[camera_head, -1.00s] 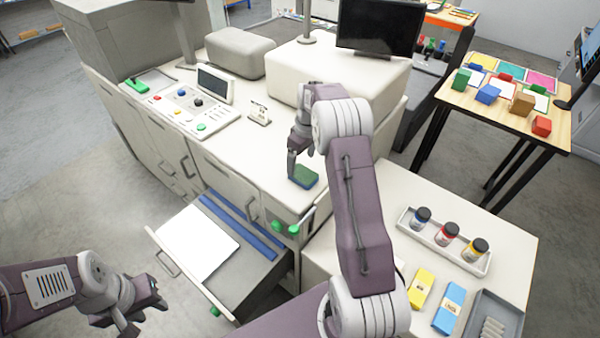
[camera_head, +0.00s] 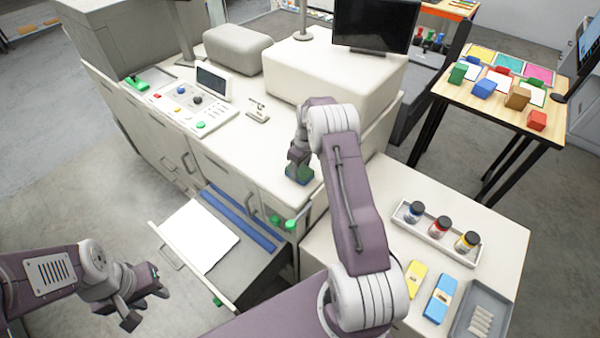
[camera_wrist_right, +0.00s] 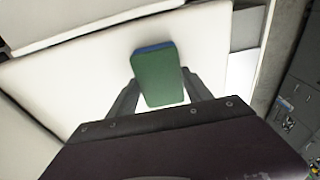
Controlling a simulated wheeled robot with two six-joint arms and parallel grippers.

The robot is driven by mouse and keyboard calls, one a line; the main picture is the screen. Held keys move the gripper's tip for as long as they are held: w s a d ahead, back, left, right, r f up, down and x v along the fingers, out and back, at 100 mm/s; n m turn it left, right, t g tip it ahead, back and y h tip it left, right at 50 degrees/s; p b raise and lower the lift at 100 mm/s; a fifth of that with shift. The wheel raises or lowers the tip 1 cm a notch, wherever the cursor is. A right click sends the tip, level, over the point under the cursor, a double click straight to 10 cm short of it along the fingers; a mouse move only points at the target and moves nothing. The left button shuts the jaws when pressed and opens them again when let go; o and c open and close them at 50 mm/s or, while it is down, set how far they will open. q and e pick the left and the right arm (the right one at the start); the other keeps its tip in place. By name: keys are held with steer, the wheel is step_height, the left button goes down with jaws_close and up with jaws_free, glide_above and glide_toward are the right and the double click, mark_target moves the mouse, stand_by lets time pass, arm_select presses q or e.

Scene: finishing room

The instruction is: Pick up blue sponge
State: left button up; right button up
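The blue sponge (camera_head: 298,176) has a green top layer and lies flat near the front edge of the white counter (camera_head: 262,160). My right gripper (camera_head: 298,168) is right over it, pointing down, and partly hides it. In the right wrist view the sponge's green face (camera_wrist_right: 156,78) and thin blue edge lie between my right gripper's spread fingers (camera_wrist_right: 160,80). The fingertips are close to its two sides; I cannot tell whether they touch. My left gripper (camera_head: 146,300) is open and empty, low at the left, in front of the open drawer (camera_head: 240,268).
A side table (camera_head: 490,230) holds a tray of jars (camera_head: 440,236), a yellow block (camera_head: 414,279), a blue block (camera_head: 440,298) and a grey tray (camera_head: 486,309). A control panel (camera_head: 190,108) and small stand (camera_head: 257,110) sit on the counter. The counter left of the sponge is clear.

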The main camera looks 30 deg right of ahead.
mark_target(300, 169)
steer(key=shift+c, duration=1.3)
steer(key=shift+w+a, duration=0.1)
steer(key=shift+r+b, duration=0.45)
steer(key=shift+b, duration=0.05)
step_height(300, 169, up, 3)
steer(key=shift+b, duration=1.1)
steer(key=s+d+r+b, duration=0.2)
steer(key=s+r+b, duration=0.2)
steer(key=s+r, duration=0.3)
steer(key=shift+s, duration=2.3)
